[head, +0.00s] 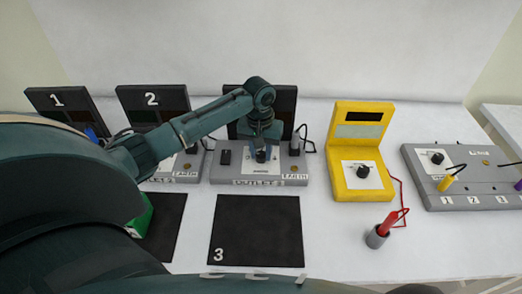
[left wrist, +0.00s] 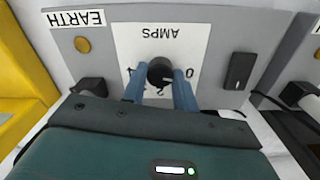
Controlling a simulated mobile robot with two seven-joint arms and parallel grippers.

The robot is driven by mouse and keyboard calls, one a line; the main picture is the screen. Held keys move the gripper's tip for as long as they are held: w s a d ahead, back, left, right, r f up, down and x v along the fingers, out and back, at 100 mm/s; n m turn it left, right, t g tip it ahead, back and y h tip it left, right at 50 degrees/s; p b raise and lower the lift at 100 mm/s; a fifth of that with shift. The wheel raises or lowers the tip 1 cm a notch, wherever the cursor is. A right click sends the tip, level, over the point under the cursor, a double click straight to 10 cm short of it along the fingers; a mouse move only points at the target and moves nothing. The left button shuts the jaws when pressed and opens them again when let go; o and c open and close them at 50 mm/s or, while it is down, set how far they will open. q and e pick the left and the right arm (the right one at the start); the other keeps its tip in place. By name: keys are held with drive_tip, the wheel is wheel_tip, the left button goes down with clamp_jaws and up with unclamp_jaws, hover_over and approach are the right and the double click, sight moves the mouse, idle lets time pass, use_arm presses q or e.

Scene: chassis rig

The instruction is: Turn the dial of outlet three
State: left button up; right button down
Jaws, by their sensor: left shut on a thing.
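The outlet three box (head: 222,172) is a grey unit with a dark upright panel behind it, standing on the white table. Its black dial (left wrist: 160,71) sits on a white plate marked AMPS, upside down in the left wrist view. My left gripper (head: 262,153) reaches down over this box from above. In the left wrist view its two blue fingers (left wrist: 159,92) stand on either side of the dial, shut on it. The dial's white mark points to the lower right there, roughly toward the 0. In the head view the gripper partly hides the dial. My right gripper is not in view.
A black mat marked 3 (head: 257,232) lies in front. A yellow meter (head: 344,186) stands to the right, with a red probe (head: 388,223) in a grey holder. A grey unit (head: 450,199) with plugs is farther right. My left arm hides much of outlets one and two.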

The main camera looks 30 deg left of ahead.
sight(260, 153)
use_arm(q)
drive_tip(key=shift+w+r+n, duration=0.1)
drive_tip(key=shift+n, duration=0.3)
drive_tip(key=o, duration=1)
drive_tip(key=shift+c, duration=0.2)
wheel_tip(260, 153, up, 13)
drive_tip(key=shift+a+b, duration=0.2)
drive_tip(key=shift+b, duration=0.2)
